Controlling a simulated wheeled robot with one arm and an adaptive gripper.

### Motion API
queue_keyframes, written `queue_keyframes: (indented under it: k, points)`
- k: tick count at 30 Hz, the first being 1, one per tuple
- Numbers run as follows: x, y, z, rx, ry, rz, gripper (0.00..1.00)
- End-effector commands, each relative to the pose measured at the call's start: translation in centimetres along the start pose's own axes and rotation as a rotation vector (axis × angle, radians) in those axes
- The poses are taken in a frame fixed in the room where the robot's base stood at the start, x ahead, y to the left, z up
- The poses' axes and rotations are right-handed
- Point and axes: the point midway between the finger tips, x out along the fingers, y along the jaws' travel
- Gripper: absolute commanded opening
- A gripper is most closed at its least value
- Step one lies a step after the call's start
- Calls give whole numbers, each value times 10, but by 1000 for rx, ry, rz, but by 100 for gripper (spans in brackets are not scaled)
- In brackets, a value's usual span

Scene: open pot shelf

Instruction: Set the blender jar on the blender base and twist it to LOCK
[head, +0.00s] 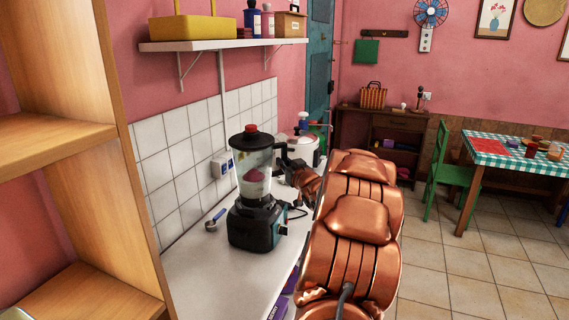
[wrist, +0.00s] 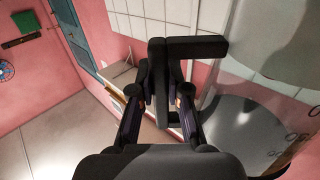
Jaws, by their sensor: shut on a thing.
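The blender jar (head: 252,160) is clear, with a dark lid and red cap and something reddish inside. It stands upright over the black blender base (head: 255,228) on the white counter. I see no clear gap between them, but I cannot tell whether the jar is fully seated or locked. My gripper (wrist: 163,98) is shut on the jar's black handle (wrist: 157,65) in the wrist view. The clear jar wall (wrist: 255,75) shows at the right there.
A white cooker (head: 302,145) stands behind the jar. A wooden shelf (head: 125,150) rises at the near left. A wall shelf (head: 220,44) hangs above.

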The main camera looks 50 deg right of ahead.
Motion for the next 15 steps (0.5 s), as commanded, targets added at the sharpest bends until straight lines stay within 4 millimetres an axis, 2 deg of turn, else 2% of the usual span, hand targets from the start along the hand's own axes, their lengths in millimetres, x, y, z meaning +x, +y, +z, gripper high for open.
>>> queue_keyframes:
  k: [15]
  points:
    - [0,0,10,2,3,1,0]
